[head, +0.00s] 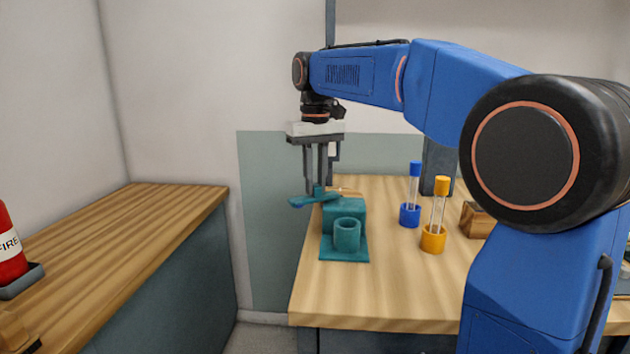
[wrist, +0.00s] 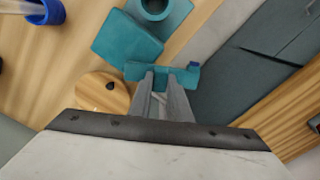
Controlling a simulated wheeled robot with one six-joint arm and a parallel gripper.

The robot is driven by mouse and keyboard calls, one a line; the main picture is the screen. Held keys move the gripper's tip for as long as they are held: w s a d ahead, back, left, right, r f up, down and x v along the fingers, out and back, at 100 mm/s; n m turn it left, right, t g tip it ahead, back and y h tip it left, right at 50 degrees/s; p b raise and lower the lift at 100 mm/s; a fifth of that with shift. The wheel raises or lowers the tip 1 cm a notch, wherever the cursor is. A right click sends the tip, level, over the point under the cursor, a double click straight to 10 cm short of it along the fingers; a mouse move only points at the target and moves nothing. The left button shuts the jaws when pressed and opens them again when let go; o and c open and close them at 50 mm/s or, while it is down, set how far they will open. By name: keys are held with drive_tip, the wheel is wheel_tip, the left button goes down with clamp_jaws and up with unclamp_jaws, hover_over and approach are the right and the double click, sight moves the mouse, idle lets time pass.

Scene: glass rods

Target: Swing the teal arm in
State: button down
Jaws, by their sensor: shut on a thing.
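The teal arm (head: 303,202) sits on top of a teal block (head: 345,212) and sticks out to the left, past the table's left edge, away from the teal cup (head: 347,236) on the same base. My gripper (head: 318,190) points down, shut on a small upright part of the arm. The gripped part is mostly hidden between the fingers. The teal cup (wrist: 154,6) is at the top.
A blue holder (head: 409,217) and an orange holder (head: 432,240) with upright capped glass rods stand to the right. A wooden block (head: 476,220) is farther right. A round wooden piece (wrist: 103,92) lies near the arm. A fire extinguisher (head: 9,245) stands on the left counter.

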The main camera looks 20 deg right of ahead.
drive_tip(key=s+n, duration=0.1)
drive_tip(key=n, duration=0.2)
drive_tip(key=s+n, duration=0.1)
drive_tip(key=n, duration=0.2)
drive_tip(key=s+d+n, duration=0.1)
drive_tip(key=n, duration=0.1)
drive_tip(key=shift+s+d+n, duration=0.1)
drive_tip(key=shift+s+n, duration=0.1)
drive_tip(key=shift+n, duration=0.2)
drive_tip(key=shift+s+d+n, duration=0.2)
drive_tip(key=shift+n, duration=0.5)
drive_tip(key=shift+s+d+n, duration=0.15)
drive_tip(key=shift+d+n, duration=0.05)
drive_tip(key=shift+n, duration=0.5)
drive_tip(key=c, duration=1.6)
unclamp_jaws()
drive_tip(key=shift+c, duration=0.2)
wheel_tip(320, 180, up, 17)
drive_tip(key=shift+r, duration=0.2)
